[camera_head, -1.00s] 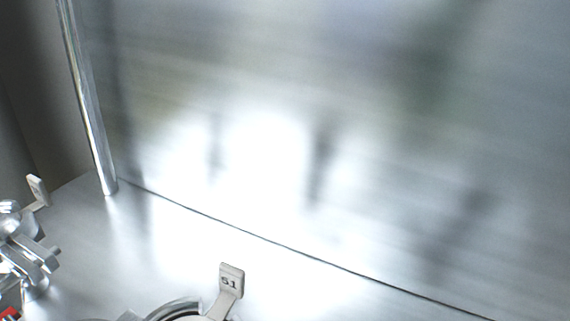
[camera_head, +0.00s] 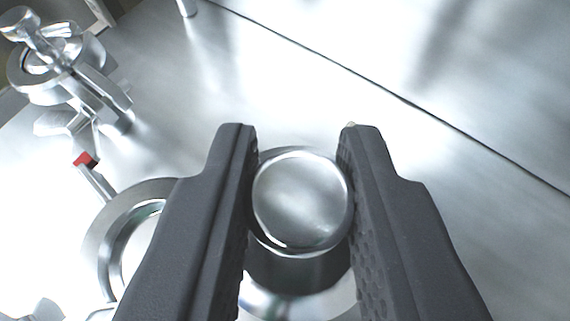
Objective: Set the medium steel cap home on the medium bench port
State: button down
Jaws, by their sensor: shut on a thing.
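My gripper (camera_head: 302,150) is in the middle of the view, its two dark fingers closed on a round, shiny steel knob (camera_head: 302,203). The knob looks like the handle of the steel cap. A bright curved steel surface (camera_head: 300,305) shows below it between the fingers, but I cannot tell whether it belongs to the cap or to a port. The fingers and knob hide what lies directly beneath, so I cannot tell whether the cap touches a port. No size marking is readable.
A steel ring-shaped port (camera_head: 100,245) lies at the lower left, partly behind the left finger. A red-tipped lever (camera_head: 85,159) stands beside it. A steel clamp fitting (camera_head: 50,60) is at the upper left. Bare bench lies behind the fingers, up to a dark seam (camera_head: 330,75).

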aim_at(295, 320)
jog(key=shift+f+b, duration=1.2)
jog(key=shift+f, duration=0.8)
jog(key=shift+f, duration=0.25)
jog(key=c, duration=1.1)
grip_release()
jog(key=shift+c, duration=0.2)
jog(key=shift+s, duration=0.1)
